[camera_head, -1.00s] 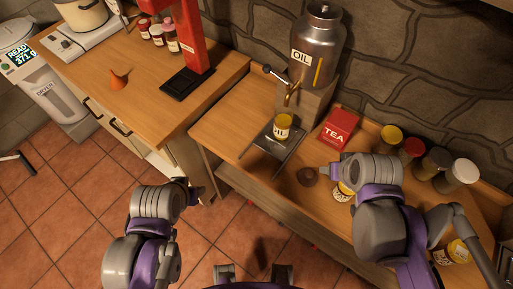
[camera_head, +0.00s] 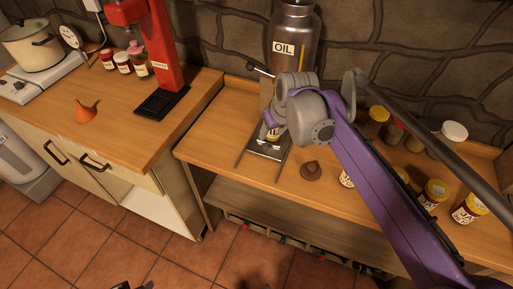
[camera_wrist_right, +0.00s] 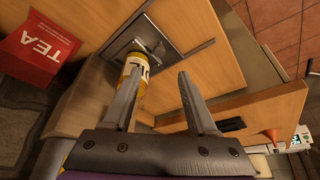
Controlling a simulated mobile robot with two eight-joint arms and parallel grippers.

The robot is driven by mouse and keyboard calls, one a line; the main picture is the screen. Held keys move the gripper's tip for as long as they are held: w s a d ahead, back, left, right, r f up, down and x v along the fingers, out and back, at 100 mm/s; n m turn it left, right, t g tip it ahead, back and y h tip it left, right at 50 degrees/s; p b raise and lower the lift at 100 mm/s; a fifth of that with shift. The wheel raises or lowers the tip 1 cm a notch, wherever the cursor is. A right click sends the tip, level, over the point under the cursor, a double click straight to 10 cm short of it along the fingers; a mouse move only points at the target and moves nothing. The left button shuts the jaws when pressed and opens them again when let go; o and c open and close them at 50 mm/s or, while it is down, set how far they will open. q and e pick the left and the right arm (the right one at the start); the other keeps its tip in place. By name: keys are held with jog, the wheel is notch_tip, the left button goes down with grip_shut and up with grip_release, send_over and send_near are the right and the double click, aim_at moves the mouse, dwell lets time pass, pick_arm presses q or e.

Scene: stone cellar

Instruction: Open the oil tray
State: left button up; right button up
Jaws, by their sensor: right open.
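The oil tray (camera_head: 266,153) is a flat metal plate on the wooden bench, below the steel oil tank (camera_head: 291,45). Two thin dark bars run from it towards the bench's front. In the right wrist view the tray (camera_wrist_right: 172,27) lies beyond the fingers.
A brown cone-shaped object (camera_head: 311,171) sits right of the tray. Several jars (camera_head: 436,192) stand under and beyond my right arm. The red tea box (camera_wrist_right: 38,55) shows in the wrist view. The left counter (camera_head: 120,105) holds an orange funnel (camera_head: 86,110).

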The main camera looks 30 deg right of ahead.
aim_at(265, 145)
jog(key=b+x, duration=0.1)
jog(key=x, duration=0.9)
jog(key=shift+d+f+b, duration=0.1)
jog(key=shift+f+b, duration=0.05)
jog(key=shift+b, duration=0.25)
grip_shut()
dwell(0.8)
